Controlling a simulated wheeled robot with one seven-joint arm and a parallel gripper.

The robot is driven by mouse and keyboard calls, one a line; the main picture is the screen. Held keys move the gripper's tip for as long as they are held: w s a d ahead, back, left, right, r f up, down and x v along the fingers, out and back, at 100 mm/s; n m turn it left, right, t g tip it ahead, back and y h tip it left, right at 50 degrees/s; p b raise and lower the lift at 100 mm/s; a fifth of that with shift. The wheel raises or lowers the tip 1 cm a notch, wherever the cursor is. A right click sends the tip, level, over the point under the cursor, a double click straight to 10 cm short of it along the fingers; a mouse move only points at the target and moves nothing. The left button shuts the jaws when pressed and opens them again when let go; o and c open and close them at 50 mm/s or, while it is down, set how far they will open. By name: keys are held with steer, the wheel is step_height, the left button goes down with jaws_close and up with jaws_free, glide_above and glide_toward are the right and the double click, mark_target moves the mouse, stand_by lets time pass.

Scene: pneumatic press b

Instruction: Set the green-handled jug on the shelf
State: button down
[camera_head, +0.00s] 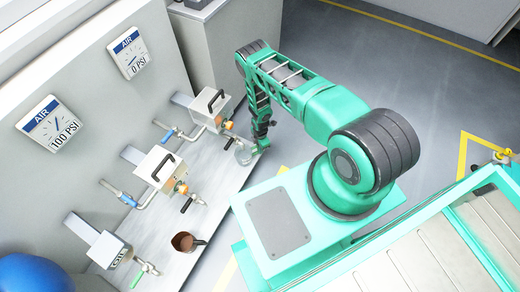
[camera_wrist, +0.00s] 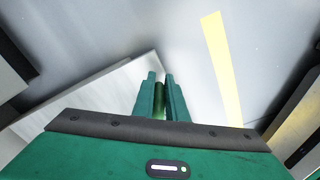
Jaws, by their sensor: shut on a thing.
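The green-handled jug (camera_head: 244,156) looks like a small clear glass vessel at the right edge of the long grey ledge (camera_head: 213,205). My gripper (camera_head: 262,147) is at its right side. In the wrist view my gripper (camera_wrist: 160,92) is shut on a dark green bar, the jug's handle (camera_wrist: 159,104). The jug's body is hidden there. I cannot tell whether the jug rests on the ledge or hangs just above it. No separate shelf stands out; the ledge is the only shelf-like surface by the jug.
A blue ball-like object (camera_head: 33,274) is at lower left. Gauges (camera_head: 128,53) hang on the panel.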

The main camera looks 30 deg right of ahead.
steer(key=shift+f, duration=0.3)
steer(key=c, duration=1.7)
jaws_free()
step_height(320, 180, up, 11)
steer(key=shift+f, duration=0.15)
